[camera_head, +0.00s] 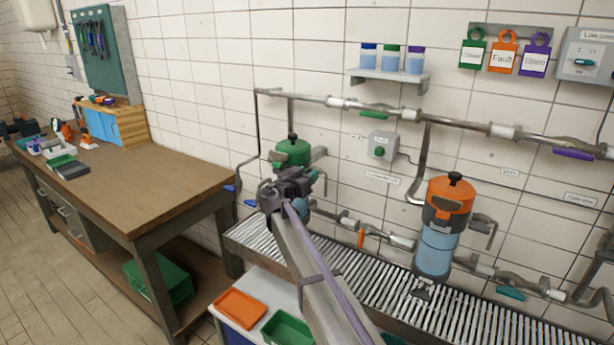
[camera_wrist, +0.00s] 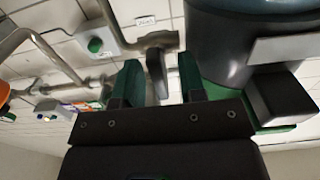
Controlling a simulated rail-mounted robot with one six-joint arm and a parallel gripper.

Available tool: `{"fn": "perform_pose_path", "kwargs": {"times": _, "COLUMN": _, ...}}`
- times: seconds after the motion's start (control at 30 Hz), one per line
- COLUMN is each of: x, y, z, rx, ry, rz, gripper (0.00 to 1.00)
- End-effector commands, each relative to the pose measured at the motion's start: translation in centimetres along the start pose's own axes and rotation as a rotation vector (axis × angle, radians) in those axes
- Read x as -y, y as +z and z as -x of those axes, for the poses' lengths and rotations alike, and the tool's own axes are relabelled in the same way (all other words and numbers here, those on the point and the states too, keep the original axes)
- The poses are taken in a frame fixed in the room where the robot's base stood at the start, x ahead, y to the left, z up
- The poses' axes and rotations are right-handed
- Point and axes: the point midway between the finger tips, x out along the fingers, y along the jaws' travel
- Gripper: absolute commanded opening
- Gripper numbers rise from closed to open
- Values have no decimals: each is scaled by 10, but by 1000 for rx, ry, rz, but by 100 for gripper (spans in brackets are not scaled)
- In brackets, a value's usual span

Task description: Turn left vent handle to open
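The left vent handle (camera_wrist: 157,72) is a dark, flat lever on a grey pipe stub in the wrist view. A small printed label (camera_wrist: 145,21) is on the wall by it. My gripper (camera_wrist: 158,82) has two green fingers, one on each side of the lever, with visible gaps. It appears open and not clamped on it. In the head view my gripper (camera_head: 292,182) is in front of the left pump with the green top (camera_head: 291,152). A grey fitting (camera_head: 318,155) sticks out to the right of that top. The lever itself cannot be made out there.
The dark pump body (camera_wrist: 245,45) fills the right of the wrist view, close to my gripper. A grey box with a green button (camera_head: 379,147) is on the wall. An orange-topped pump (camera_head: 450,196) stands to the right on the grating (camera_head: 365,290). Pipes run above.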

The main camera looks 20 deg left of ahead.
Motion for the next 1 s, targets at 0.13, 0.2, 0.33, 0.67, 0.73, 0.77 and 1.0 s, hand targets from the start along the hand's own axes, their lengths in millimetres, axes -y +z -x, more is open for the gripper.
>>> {"fn": "perform_pose_path", "kwargs": {"times": 0.13, "x": 0, "y": 0, "z": 0, "rx": 0, "ry": 0, "rz": 0, "gripper": 37}}
{"fn": "perform_pose_path", "kwargs": {"times": 0.2, "x": 0, "y": 0, "z": 0, "rx": 0, "ry": 0, "rz": 0, "gripper": 34}}
{"fn": "perform_pose_path", "kwargs": {"times": 0.33, "x": 0, "y": 0, "z": 0, "rx": 0, "ry": 0, "rz": 0, "gripper": 22}}
{"fn": "perform_pose_path", "kwargs": {"times": 0.67, "x": 0, "y": 0, "z": 0, "rx": 0, "ry": 0, "rz": 0, "gripper": 0}}
{"fn": "perform_pose_path", "kwargs": {"times": 0.73, "x": 0, "y": 0, "z": 0, "rx": 0, "ry": 0, "rz": 0, "gripper": 0}}
{"fn": "perform_pose_path", "kwargs": {"times": 0.77, "x": 0, "y": 0, "z": 0, "rx": 0, "ry": 0, "rz": 1, "gripper": 0}}
{"fn": "perform_pose_path", "kwargs": {"times": 1.0, "x": 0, "y": 0, "z": 0, "rx": 0, "ry": 0, "rz": 34, "gripper": 0}}
